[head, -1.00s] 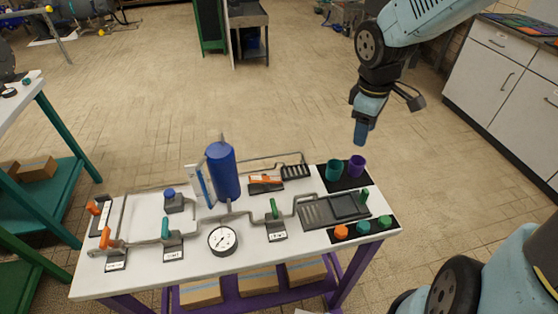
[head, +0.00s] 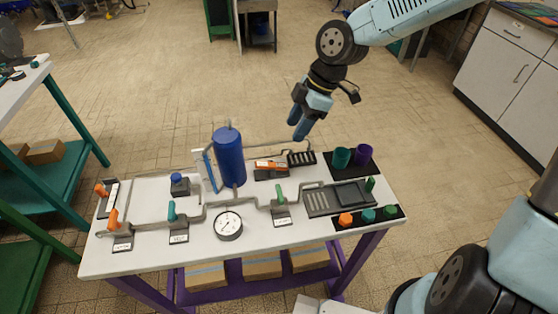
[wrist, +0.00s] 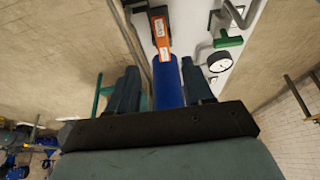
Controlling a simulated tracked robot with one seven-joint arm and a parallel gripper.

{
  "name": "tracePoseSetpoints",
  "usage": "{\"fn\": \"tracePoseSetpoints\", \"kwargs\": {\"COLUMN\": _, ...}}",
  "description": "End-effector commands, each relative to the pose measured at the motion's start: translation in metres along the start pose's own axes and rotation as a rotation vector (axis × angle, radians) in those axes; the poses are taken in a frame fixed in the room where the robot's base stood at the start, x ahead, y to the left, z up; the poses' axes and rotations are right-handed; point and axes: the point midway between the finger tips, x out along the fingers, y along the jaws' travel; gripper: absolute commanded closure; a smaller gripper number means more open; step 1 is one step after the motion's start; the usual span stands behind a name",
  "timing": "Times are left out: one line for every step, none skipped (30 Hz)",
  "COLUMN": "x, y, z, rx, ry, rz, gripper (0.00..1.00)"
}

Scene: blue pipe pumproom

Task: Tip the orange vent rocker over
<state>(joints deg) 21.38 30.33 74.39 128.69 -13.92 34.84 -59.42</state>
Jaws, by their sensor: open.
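The orange vent rocker (head: 270,165) sits on a dark base at the back of the white table, just right of the upright blue tank (head: 229,157). Its orange top carries a pale label, and I cannot tell its exact tilt. The rocker also shows in the wrist view (wrist: 160,29), beyond the fingertips. My gripper (head: 298,125) is open and empty, fingers pointing down, above and slightly right of the rocker and apart from it. In the wrist view, the blue tank (wrist: 168,85) appears between the two fingers of my gripper (wrist: 160,72).
A black slotted block (head: 301,158) stands right of the rocker. Teal (head: 341,157) and purple (head: 363,154) cups stand at the back right. Grey pipes with green and orange handles and a round gauge (head: 228,225) fill the table's front. Open floor lies behind the table.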

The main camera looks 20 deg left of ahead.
Motion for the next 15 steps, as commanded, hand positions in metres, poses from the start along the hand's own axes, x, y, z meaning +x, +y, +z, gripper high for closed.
{"fn": "tracePoseSetpoints", "kwargs": {"x": 0.004, "y": -0.001, "z": -0.001, "rx": -0.002, "ry": -0.001, "rz": -0.002, "gripper": 0.49}}
{"fn": "tracePoseSetpoints", "kwargs": {"x": 0.007, "y": -0.001, "z": -0.001, "rx": -0.002, "ry": 0.000, "rz": -0.002, "gripper": 0.49}}
{"fn": "tracePoseSetpoints", "kwargs": {"x": 0.011, "y": -0.001, "z": -0.001, "rx": -0.001, "ry": -0.001, "rz": -0.002, "gripper": 0.49}}
{"fn": "tracePoseSetpoints", "kwargs": {"x": 0.014, "y": -0.001, "z": -0.001, "rx": -0.002, "ry": -0.001, "rz": -0.003, "gripper": 0.49}}
{"fn": "tracePoseSetpoints", "kwargs": {"x": 0.018, "y": -0.001, "z": -0.001, "rx": -0.002, "ry": -0.001, "rz": -0.003, "gripper": 0.49}}
{"fn": "tracePoseSetpoints", "kwargs": {"x": 0.022, "y": -0.001, "z": -0.001, "rx": -0.002, "ry": -0.001, "rz": -0.003, "gripper": 0.49}}
{"fn": "tracePoseSetpoints", "kwargs": {"x": 0.025, "y": -0.001, "z": -0.001, "rx": -0.002, "ry": -0.001, "rz": -0.003, "gripper": 0.49}}
{"fn": "tracePoseSetpoints", "kwargs": {"x": 0.029, "y": -0.001, "z": -0.001, "rx": -0.001, "ry": -0.001, "rz": -0.002, "gripper": 0.49}}
{"fn": "tracePoseSetpoints", "kwargs": {"x": 0.033, "y": -0.001, "z": -0.001, "rx": -0.001, "ry": -0.002, "rz": -0.002, "gripper": 0.49}}
{"fn": "tracePoseSetpoints", "kwargs": {"x": 0.036, "y": -0.001, "z": -0.001, "rx": -0.001, "ry": -0.001, "rz": -0.002, "gripper": 0.49}}
{"fn": "tracePoseSetpoints", "kwargs": {"x": 0.040, "y": -0.001, "z": -0.001, "rx": -0.001, "ry": -0.001, "rz": -0.002, "gripper": 0.49}}
{"fn": "tracePoseSetpoints", "kwargs": {"x": 0.044, "y": -0.001, "z": -0.001, "rx": -0.001, "ry": -0.001, "rz": -0.003, "gripper": 0.49}}
{"fn": "tracePoseSetpoints", "kwargs": {"x": 0.048, "y": -0.001, "z": -0.001, "rx": -0.001, "ry": -0.001, "rz": -0.003, "gripper": 0.49}}
{"fn": "tracePoseSetpoints", "kwargs": {"x": 0.051, "y": -0.001, "z": -0.001, "rx": -0.001, "ry": -0.001, "rz": -0.003, "gripper": 0.49}}
{"fn": "tracePoseSetpoints", "kwargs": {"x": 0.055, "y": -0.001, "z": -0.001, "rx": -0.001, "ry": -0.002, "rz": -0.003, "gripper": 0.49}}
